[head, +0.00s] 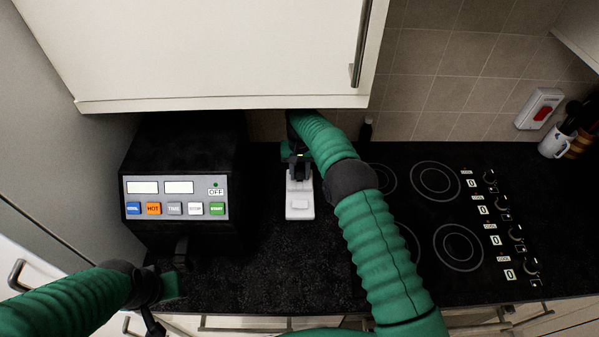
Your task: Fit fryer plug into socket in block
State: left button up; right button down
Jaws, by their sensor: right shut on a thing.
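The fryer (185,170) is a black box with a grey button panel, standing on the counter at left. The white socket block (300,208) lies on the counter to the right of the fryer. My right gripper (298,168) is over the far end of the block, shut on a small dark thing that looks like the plug. The gripper and arm hide most of the plug, and I cannot tell whether it is in the socket. My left gripper (174,278) is low in front of the fryer; its fingers are too dark to read.
A white cupboard (220,50) hangs low over the back of the counter, close above my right gripper. A black hob (440,220) with several rings and knobs lies to the right. A mug (556,144) with utensils stands at far right. Dark counter between fryer and block is clear.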

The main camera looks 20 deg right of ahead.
jog(key=shift+f, duration=0.25)
jog(key=shift+s+f, duration=0.1)
jog(key=shift+s, duration=0.05)
dwell(0.4)
